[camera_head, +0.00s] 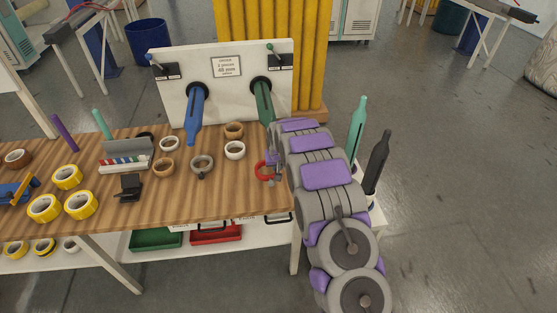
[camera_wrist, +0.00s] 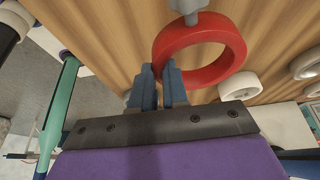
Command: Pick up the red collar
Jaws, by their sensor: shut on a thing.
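The red collar (camera_wrist: 239,50) is a thick ring with a grey knob (camera_wrist: 190,8) on its far side in the wrist view. My gripper (camera_wrist: 162,72) is shut on the near left part of the collar's rim, between its two blue-grey fingers. In the head view the red collar (camera_head: 262,171) shows at the right end of the wooden table, partly hidden by my purple and grey arm. My fingers are hidden there. I cannot tell whether the collar touches the table.
A white panel (camera_head: 226,105) with a blue spindle (camera_head: 195,112) and a green spindle (camera_head: 264,103) stands behind. Teal (camera_head: 358,125) and dark (camera_head: 378,160) spindles stand at right.

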